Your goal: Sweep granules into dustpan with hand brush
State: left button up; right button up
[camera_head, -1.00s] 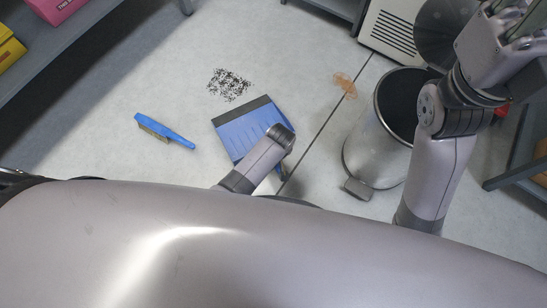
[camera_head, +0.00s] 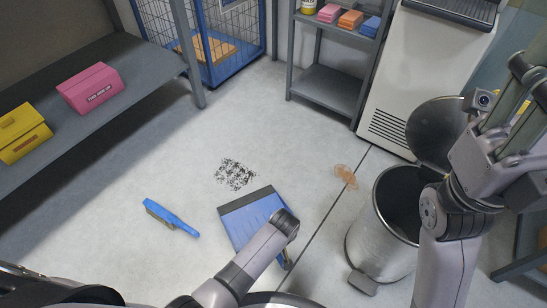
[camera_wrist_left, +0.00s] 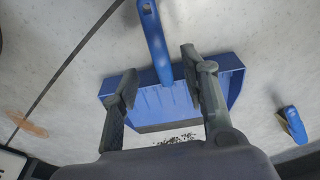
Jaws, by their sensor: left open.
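The blue dustpan (camera_head: 246,218) lies on the floor, its dark front edge towards a patch of black granules (camera_head: 237,174). The granules also show in the wrist view (camera_wrist_left: 175,139). The blue hand brush (camera_head: 176,220) lies left of the pan; in the wrist view it is at right (camera_wrist_left: 293,122). My left gripper (camera_wrist_left: 160,62) is open, its fingers on either side of the dustpan handle (camera_wrist_left: 151,32) in the picture; contact cannot be told. In the head view my left arm covers part of the pan and hides the fingers. My right gripper (camera_head: 515,110) is raised at right; its fingers are unclear.
An orange-brown patch (camera_head: 345,177) lies right of the granules. An open metal pedal bin (camera_head: 375,240) stands below my right arm. A shelf (camera_head: 110,110) with boxes is at left; a blue mesh cage (camera_head: 245,60), grey rack (camera_head: 325,88) and white cabinet (camera_head: 405,75) stand behind. Floor around the brush is clear.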

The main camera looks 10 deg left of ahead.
pick_arm(q)
jog(key=w+a+r+p, duration=0.1)
jog(key=w+r, duration=0.3)
jog(key=r, duration=0.4)
jog(key=w+a+r+m+p, duration=0.1)
jog(key=w+r+p, duration=0.1)
jog(key=w+r, duration=0.3)
jog(key=w+a+r+p, duration=0.2)
jog(key=w+r, duration=0.2)
jog(key=r, duration=0.8)
jog(key=shift+w+r+m, duration=0.15)
jog(key=shift+r+m, duration=0.15)
jog(key=shift+m, duration=0.1)
